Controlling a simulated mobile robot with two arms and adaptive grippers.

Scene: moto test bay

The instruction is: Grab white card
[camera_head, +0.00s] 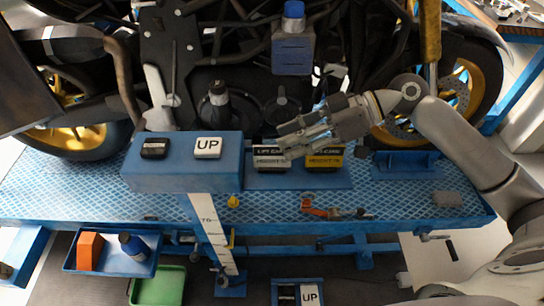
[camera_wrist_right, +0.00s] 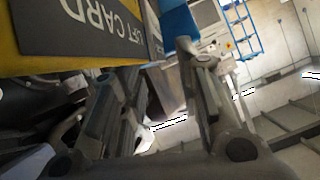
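The white card (camera_head: 271,165) is upright with a black label, on the blue lift bench just right of the blue button box. A yellow card (camera_head: 324,161) with a similar black label stands right beside it. Its yellow face and a dark "LIFT CARD" label (camera_wrist_right: 85,28) fill the upper left of the right wrist view. My right gripper (camera_head: 284,140) reaches in from the right, just above the white card and partly over both cards. In the wrist view its fingers (camera_wrist_right: 155,85) are spread, with no card between them. My left gripper is out of view.
The blue box (camera_head: 182,180) carries a black button and a white "UP" button (camera_head: 207,147). A motorcycle (camera_head: 230,60) stands close behind. An orange-handled tool (camera_head: 320,209) and a grey block (camera_head: 447,199) lie on the bench (camera_head: 400,190). A blue tray (camera_head: 110,262) hangs in front.

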